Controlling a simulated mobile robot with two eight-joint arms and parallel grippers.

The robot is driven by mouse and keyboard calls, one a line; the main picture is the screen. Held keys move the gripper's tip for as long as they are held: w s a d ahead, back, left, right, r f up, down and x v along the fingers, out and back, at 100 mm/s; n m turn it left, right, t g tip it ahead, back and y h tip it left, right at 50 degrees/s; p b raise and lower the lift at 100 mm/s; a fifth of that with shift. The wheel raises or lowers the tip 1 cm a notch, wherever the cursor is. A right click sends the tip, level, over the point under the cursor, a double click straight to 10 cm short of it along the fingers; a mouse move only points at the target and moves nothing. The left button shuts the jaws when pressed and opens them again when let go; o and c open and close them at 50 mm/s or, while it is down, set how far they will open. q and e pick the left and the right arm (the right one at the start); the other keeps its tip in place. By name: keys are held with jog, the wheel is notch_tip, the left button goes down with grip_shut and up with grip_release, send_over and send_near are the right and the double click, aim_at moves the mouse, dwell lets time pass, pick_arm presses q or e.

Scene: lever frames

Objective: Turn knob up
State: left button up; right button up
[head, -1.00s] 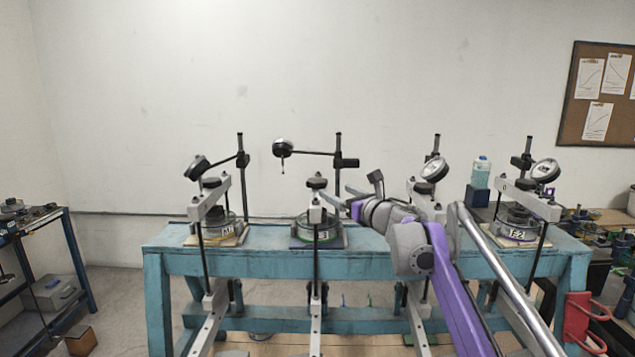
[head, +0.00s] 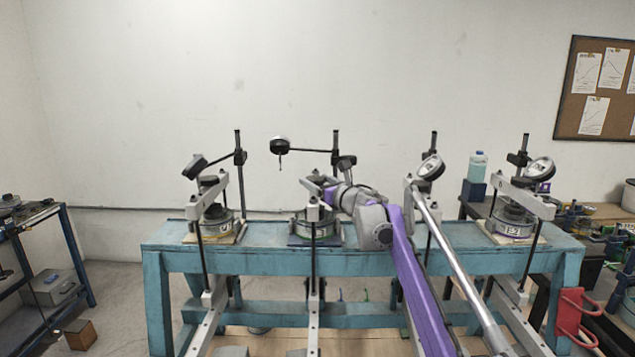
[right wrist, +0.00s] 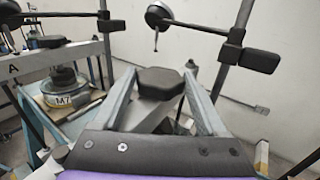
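A black faceted knob (right wrist: 160,82) sits on top of the second lever frame (head: 313,214) from the left. In the right wrist view it stands between the two grey fingertips of my right gripper (right wrist: 160,74). The fingers are spread, one on each side of the knob; I see no clear grip on it. In the head view my right gripper (head: 321,186) reaches in from the right at the top of this frame and covers most of the knob. My left gripper is not in view.
A dial gauge (head: 279,147) hangs on an arm from a post (head: 335,160) close behind the knob. Other lever frames with gauges stand on the blue bench (head: 270,262) to both sides. A bottle (head: 477,167) stands on a block at right.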

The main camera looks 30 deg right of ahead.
jog(key=c, duration=0.9)
jog(key=shift+o, duration=0.2)
jog(key=shift+d+r+n+y+p, duration=0.15)
jog(key=shift+n+y+p, duration=0.3)
jog(key=shift+y, duration=0.35)
jog(key=n+y+p, duration=0.2)
jog(key=y, duration=0.1)
jog(key=n+g+y, duration=0.1)
jog(key=shift+w+d+r+n+y+p, duration=0.15)
jog(key=shift+d+n+y+p, duration=0.1)
jog(key=shift+y+p, duration=0.15)
jog(key=shift+f+n+g+y, duration=0.2)
jog(key=shift+n+g+y, duration=0.3)
jog(key=shift+y, duration=0.4)
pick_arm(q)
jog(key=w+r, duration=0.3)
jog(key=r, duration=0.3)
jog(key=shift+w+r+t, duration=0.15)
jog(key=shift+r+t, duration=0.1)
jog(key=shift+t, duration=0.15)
pick_arm(e)
jog(key=shift+n+y, duration=0.3)
jog(key=shift+y, duration=0.1)
pick_arm(q)
jog(key=shift+p, duration=0.3)
pick_arm(e)
jog(key=shift+f+g+y, duration=0.1)
jog(key=shift+g+y, duration=0.3)
jog(key=shift+g, duration=0.1)
